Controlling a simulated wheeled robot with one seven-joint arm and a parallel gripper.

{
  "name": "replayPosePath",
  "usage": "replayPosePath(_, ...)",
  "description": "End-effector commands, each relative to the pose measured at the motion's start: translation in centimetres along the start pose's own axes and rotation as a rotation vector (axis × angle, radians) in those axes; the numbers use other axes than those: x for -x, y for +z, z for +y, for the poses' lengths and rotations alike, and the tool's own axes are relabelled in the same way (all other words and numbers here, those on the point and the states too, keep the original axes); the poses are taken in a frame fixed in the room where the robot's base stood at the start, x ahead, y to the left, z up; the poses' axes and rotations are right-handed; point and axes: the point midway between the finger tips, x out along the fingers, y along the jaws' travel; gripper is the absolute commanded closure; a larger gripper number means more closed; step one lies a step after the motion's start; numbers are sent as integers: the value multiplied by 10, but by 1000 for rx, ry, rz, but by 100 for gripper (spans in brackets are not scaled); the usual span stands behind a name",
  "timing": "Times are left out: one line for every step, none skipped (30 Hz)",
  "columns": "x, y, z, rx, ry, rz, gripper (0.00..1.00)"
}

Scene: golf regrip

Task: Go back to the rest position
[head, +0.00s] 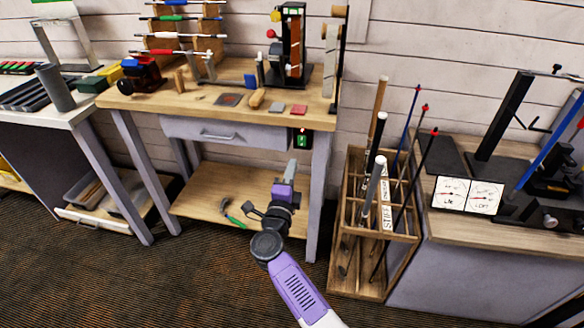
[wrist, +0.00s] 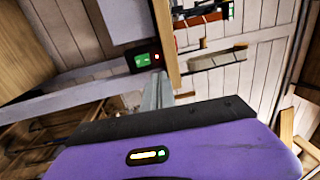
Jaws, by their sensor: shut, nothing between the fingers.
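My gripper (head: 290,172) is shut and empty in the head view. It points up, in front of the workbench's open lower space and below the drawer. My purple and grey arm reaches up to it from the bottom of the head view. In the wrist view the purple gripper body fills the bottom, and the grey fingers (wrist: 158,92) show just above its dark edge. The small switch box (wrist: 145,61) with green and red lights is close beyond the fingers. It also shows on the bench front in the head view (head: 303,139).
The wooden workbench (head: 200,105) stands behind my gripper, with a drawer (head: 225,133) and a lower shelf (head: 190,205). A wooden rack (head: 345,280) of golf clubs stands to the right. The carpet (head: 170,290) at front left is clear.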

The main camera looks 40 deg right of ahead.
Motion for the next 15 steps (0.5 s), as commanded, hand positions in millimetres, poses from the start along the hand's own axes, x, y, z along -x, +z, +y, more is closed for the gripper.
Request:
replayPosePath(0, 0, 0, 0, 0, 0, 100)
replayPosePath(0, 0, 0, 0, 0, 0, 100)
replayPosePath(0, 0, 0, 0, 0, 0, 100)
replayPosePath(0, 0, 0, 0, 0, 0, 100)
replayPosePath(0, 0, 0, 0, 0, 0, 100)
replayPosePath(0, 0, 0, 0, 0, 0, 100)
replayPosePath(0, 0, 0, 0, 0, 0, 100)
replayPosePath(0, 0, 0, 0, 0, 0, 100)
replayPosePath(0, 0, 0, 1, 0, -2, 100)
replayPosePath(0, 2, 0, 3, 0, -6, 100)
replayPosePath(0, 4, -1, 8, -3, -15, 100)
replayPosePath(0, 8, -4, 20, -15, -30, 100)
replayPosePath(-1, 10, -10, 28, -30, -40, 100)
replayPosePath(-1, 13, -17, 35, -46, -50, 100)
replayPosePath(-1, 17, -28, 46, -72, -65, 100)
